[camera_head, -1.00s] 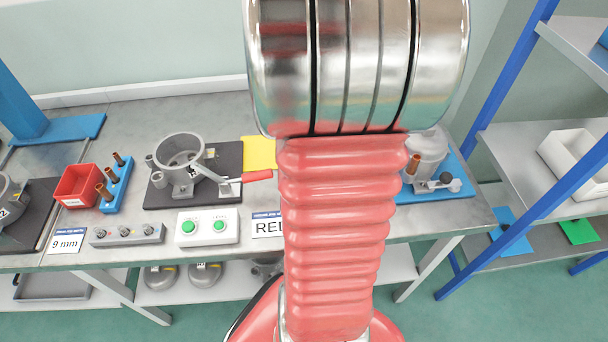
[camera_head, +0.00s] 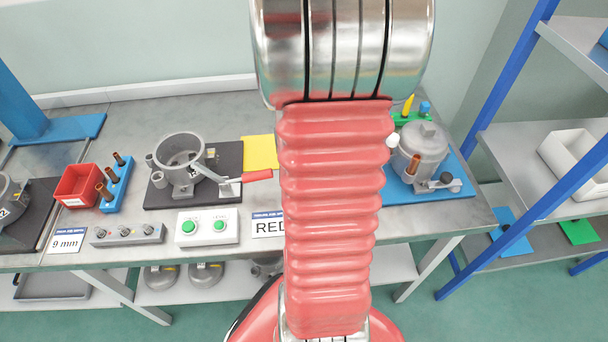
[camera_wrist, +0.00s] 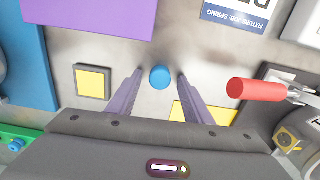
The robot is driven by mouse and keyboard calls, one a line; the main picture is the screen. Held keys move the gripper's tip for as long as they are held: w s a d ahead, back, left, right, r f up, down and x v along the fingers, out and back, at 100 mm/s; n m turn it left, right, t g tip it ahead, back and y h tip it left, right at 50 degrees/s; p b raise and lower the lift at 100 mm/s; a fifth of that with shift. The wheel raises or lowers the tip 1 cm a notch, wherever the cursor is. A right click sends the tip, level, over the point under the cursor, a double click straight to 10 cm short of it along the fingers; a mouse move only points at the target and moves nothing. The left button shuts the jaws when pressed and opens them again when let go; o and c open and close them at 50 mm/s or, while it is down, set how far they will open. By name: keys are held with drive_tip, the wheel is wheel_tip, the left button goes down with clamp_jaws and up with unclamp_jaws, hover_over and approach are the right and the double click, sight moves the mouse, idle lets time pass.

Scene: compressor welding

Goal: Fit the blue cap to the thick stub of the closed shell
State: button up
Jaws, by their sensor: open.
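A round blue cap (camera_wrist: 160,77) shows in the wrist view between the two fingertips of my gripper (camera_wrist: 159,73), which is open. I cannot tell how far the fingertips are above it, and no contact shows. In the head view my arm hides the gripper and this cap. The closed shell (camera_head: 424,148) stands upright on a blue mat (camera_head: 455,182) at the right of the bench. A copper-coloured stub (camera_head: 414,164) shows on its near side. I cannot tell whether this is the thick stub. A second blue piece (camera_head: 425,107) sits on a green rack (camera_head: 400,118) behind the shell.
An open grey housing (camera_head: 180,150) stands in a fixture with a red-handled clamp (camera_head: 258,175), left of my arm. A purple sheet (camera_wrist: 85,15) and a yellow pad in a grey frame (camera_wrist: 93,82) lie near the cap. A shelf rack (camera_head: 540,145) stands at the right.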

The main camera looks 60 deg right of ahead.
drive_tip(key=shift+c, duration=0.5)
drive_tip(key=c, duration=1)
drive_tip(key=shift+r, duration=0.1)
wheel_tip(320, 180, up, 10)
drive_tip(key=shift+f, duration=0.1)
drive_tip(key=o, duration=0.5)
clamp_jaws()
